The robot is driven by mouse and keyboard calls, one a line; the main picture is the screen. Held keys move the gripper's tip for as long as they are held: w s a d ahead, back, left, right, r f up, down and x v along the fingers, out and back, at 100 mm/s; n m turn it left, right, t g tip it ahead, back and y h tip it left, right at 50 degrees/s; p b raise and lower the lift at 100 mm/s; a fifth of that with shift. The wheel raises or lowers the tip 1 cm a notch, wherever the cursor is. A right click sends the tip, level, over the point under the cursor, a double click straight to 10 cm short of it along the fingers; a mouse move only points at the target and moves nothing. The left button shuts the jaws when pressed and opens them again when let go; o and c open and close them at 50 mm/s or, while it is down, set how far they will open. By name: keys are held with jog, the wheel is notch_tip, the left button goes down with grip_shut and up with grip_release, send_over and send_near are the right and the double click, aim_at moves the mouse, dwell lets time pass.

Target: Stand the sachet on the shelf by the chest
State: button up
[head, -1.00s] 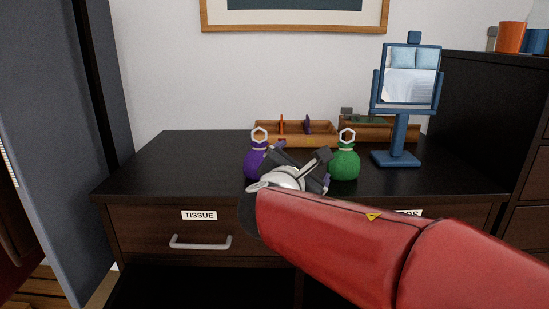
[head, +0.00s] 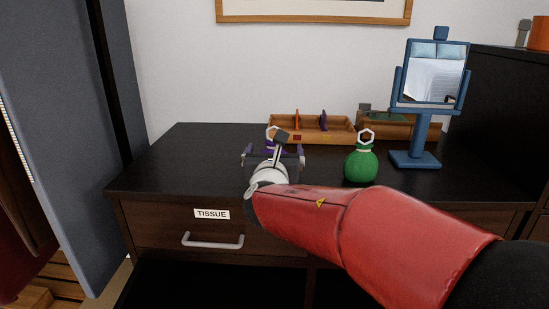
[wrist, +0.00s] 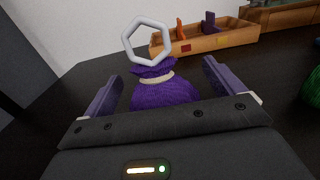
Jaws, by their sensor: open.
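A purple cloth sachet (wrist: 165,94) with a pale tie and a light hexagonal ring stands upright on the dark dresser top. My gripper (head: 273,156) is open in front of it; in the wrist view the sachet shows between the two purple-padded fingers (wrist: 165,88), and I cannot tell how deep between them it is. In the head view my gripper hides most of this sachet. A green sachet (head: 361,164) with a similar ring stands upright to the right, apart from my gripper. I cannot tell which piece is the task's chest or shelf.
The dark dresser (head: 158,178) has a drawer labelled TISSUE (head: 211,214) and a dark opening below. Wooden trays (head: 328,138) stand at the back. A blue mirror stand (head: 414,159) is at the right, before a tall dark cabinet (head: 503,120). The dresser top's left side is clear.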

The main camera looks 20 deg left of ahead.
jog(key=shift+w+a, duration=0.15)
jog(key=shift+w, duration=0.35)
jog(key=c, duration=1.2)
jog(key=shift+o, duration=0.2)
jog(key=shift+r, duration=0.15)
